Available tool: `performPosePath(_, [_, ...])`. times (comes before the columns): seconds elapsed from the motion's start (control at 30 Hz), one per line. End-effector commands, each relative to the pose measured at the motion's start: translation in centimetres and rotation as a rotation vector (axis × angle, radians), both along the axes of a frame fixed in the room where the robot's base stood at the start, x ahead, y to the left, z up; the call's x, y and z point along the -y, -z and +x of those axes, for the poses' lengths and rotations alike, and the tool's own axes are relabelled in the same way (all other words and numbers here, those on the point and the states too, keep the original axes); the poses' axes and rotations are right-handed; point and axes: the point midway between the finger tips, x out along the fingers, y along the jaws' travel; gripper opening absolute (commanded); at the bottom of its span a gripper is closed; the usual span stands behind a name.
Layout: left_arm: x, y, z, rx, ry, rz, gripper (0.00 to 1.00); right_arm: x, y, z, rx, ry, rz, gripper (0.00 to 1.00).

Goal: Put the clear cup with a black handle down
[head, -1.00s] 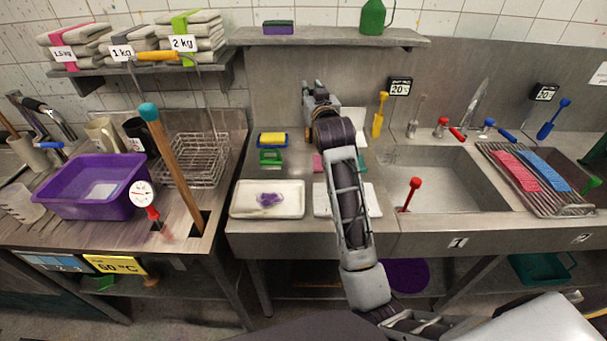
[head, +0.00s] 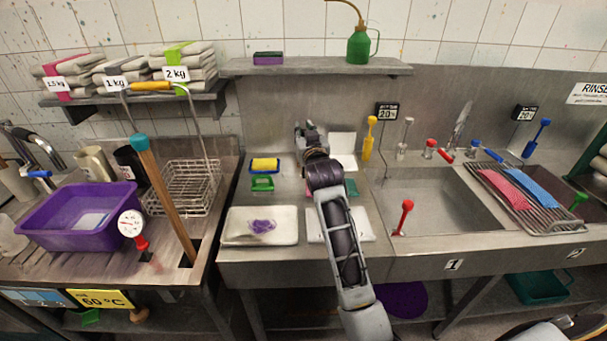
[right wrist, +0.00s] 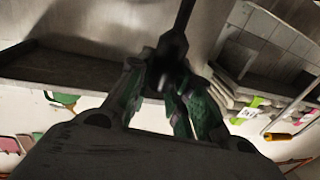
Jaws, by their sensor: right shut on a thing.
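My right gripper (head: 306,132) reaches over the back of the middle counter, between the yellow sponge and the white panel. In the right wrist view its green-padded fingers (right wrist: 172,82) are closed around a dark, slim piece (right wrist: 174,50) that runs up out of the frame. This looks like the black handle of the cup. The clear body of the cup cannot be made out in either view, and the gripper and arm hide the spot in the head view. My left gripper is not in view.
A white tray (head: 233,236) with a purple bundle, a green dish (head: 262,184) and a yellow sponge (head: 265,165) lie left of my arm. A white board (head: 357,233) is partly hidden by it. The sink (head: 440,200) is to the right, the shelf (head: 320,68) above.

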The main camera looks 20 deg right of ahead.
Motion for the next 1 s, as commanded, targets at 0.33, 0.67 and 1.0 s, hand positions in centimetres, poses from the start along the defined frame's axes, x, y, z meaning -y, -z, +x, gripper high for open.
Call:
performPosePath(0.33, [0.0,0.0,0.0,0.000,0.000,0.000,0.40,0.0,4.4,0.0,0.000,-0.001,0.001,0.00])
performPosePath(0.67, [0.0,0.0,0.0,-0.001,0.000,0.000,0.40,0.0,5.0,0.0,0.001,0.000,0.001,0.00])
performPosePath(1.0, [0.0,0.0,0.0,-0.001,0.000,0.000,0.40,0.0,6.8,0.0,-0.002,-0.001,0.000,0.00])
